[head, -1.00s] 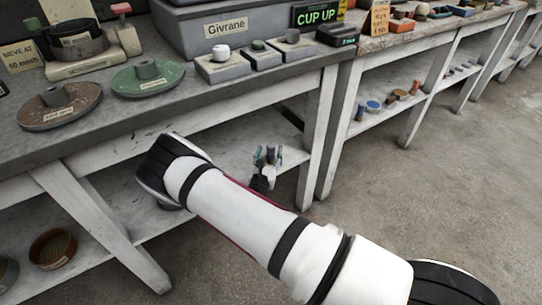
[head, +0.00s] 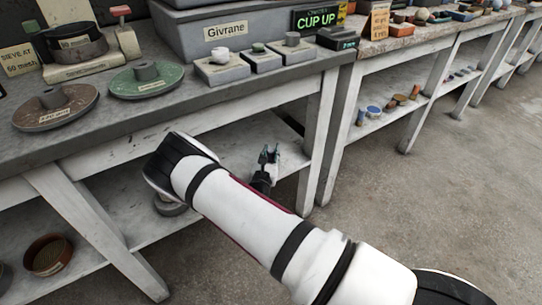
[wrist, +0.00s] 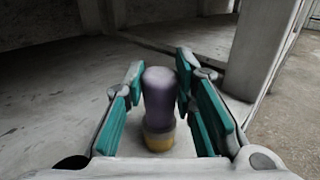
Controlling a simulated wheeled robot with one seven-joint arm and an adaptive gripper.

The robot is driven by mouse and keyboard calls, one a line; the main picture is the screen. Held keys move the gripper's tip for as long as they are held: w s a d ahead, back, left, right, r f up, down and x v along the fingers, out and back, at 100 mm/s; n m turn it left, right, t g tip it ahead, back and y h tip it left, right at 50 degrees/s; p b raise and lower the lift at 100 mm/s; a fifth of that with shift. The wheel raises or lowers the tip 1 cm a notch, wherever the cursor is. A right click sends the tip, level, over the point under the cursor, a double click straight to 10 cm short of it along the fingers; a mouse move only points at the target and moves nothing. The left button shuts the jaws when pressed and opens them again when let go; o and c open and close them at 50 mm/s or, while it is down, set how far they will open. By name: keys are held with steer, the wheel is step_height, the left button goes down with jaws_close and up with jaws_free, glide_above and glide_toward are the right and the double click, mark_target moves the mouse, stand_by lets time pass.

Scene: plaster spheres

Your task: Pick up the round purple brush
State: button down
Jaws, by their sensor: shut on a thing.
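The round purple brush (wrist: 160,97) stands upright in the wrist view, with a rounded purple top and a yellowish band at its foot. My gripper (wrist: 158,88) has its teal-padded fingers on both sides of it and is shut on it. The right finger overlaps the edge of the purple top. In the head view my gripper (head: 269,153) is small, over the lower shelf under the near bench, and the brush cannot be made out there. Whether the brush's foot touches the shelf is not clear.
The lower shelf (head: 225,160) around my gripper is mostly bare. A white bench leg (head: 318,135) stands close to its right, and the bench top (head: 190,115) is above. A brown round sieve (head: 48,256) and a grey round thing (head: 170,205) are on the shelf at left.

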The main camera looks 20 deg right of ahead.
steer(key=shift+r, duration=0.15)
step_height(320, 180, up, 4)
steer(key=shift+f+p, duration=0.25)
steer(key=shift+p, duration=0.85)
steer(key=r+p+v, duration=0.1)
steer(key=p+v, duration=0.3)
steer(key=v, duration=1.2)
steer(key=shift+r, duration=0.1)
